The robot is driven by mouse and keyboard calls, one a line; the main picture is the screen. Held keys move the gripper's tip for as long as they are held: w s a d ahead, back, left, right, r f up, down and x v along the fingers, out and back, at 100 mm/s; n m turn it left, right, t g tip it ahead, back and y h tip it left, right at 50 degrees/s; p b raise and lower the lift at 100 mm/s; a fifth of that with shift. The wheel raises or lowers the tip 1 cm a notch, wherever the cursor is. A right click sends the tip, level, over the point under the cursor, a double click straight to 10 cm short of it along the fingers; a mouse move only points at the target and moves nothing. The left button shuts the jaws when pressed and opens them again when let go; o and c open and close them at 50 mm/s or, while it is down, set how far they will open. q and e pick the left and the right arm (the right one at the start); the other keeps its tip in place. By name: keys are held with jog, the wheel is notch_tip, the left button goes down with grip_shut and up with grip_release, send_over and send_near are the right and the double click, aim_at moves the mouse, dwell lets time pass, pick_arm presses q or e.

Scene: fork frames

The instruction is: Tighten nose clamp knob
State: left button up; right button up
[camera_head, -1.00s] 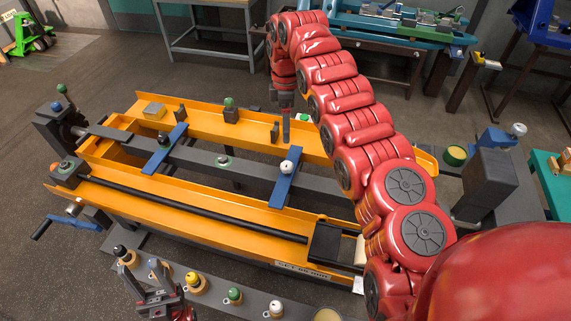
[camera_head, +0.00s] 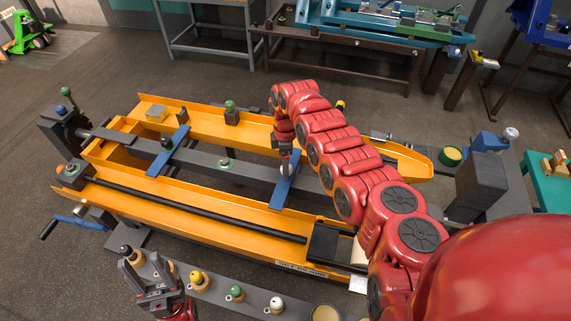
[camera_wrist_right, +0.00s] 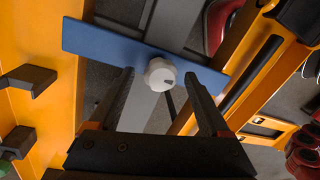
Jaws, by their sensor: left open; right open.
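A white round knob (camera_wrist_right: 159,75) sits on a blue cross bar (camera_wrist_right: 100,43) over the grey central rail. In the head view the blue bar (camera_head: 280,194) shows, but my right gripper mostly covers the knob. My right gripper (camera_wrist_right: 163,85) is open, with the knob between and slightly beyond its fingertips; I see no finger contact. It also shows in the head view (camera_head: 287,160). A second blue bar (camera_head: 174,148) farther left carries a black knob (camera_head: 165,140). My left gripper (camera_head: 147,268) is open and empty at the lower left, near the strip of coloured knobs.
A grey strip (camera_head: 215,292) in front holds several knobs, including yellow (camera_head: 196,277), green (camera_head: 236,291) and white (camera_head: 276,303). The orange frame (camera_head: 190,222) surrounds the rail. A dark block (camera_head: 476,185) stands at its right end. A crank (camera_head: 62,224) sticks out at left.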

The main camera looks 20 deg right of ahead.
grip_shut()
dwell(0.3)
jog(key=shift+m, duration=0.4)
